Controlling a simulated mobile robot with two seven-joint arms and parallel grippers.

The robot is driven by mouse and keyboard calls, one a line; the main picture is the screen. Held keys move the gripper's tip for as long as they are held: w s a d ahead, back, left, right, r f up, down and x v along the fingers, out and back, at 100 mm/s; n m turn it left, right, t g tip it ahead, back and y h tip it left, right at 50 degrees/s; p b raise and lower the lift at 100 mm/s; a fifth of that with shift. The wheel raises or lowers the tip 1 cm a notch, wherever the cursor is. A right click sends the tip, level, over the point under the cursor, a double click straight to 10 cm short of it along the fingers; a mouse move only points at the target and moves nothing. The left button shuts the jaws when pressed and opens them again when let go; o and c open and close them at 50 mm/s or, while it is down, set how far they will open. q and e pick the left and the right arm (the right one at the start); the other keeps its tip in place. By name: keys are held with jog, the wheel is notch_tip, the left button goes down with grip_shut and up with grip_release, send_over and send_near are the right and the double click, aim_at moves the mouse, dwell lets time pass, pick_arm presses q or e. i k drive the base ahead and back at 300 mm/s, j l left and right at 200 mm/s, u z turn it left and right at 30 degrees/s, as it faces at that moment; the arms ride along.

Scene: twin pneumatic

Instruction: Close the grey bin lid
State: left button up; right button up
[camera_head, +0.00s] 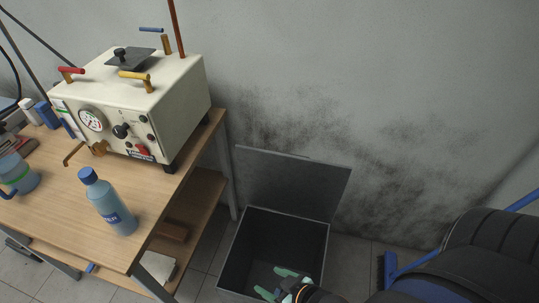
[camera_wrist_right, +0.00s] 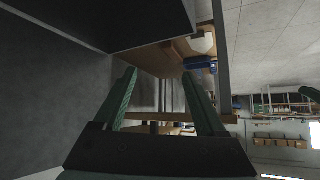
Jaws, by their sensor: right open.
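The grey bin (camera_head: 233,250) stands on the floor against the wall, right of the wooden table. Its grey lid (camera_head: 295,185) is raised at the back and leans toward the wall, so the dark inside shows. My right gripper (camera_head: 273,282) is at the bottom of the head view, overlapping the front part of the bin opening. Its green fingers are spread with nothing between them, and they also show apart in the right wrist view (camera_wrist_right: 162,88). I cannot tell its exact height against the bin rim. My left gripper is not in view.
The wooden table (camera_head: 60,205) at left holds a cream machine (camera_head: 165,108) and a blue bottle (camera_head: 108,200). Some floor is clear between bin and broom.

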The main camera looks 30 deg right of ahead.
aim_at(294, 184)
jog(key=j+z, duration=0.15)
jog(key=j, duration=0.85)
jog(key=z, duration=1.45)
jog(key=j+u, duration=0.1)
jog(key=u, duration=0.4)
jog(key=j+u, duration=0.1)
jog(key=u, duration=0.35)
jog(key=i+l, duration=0.05)
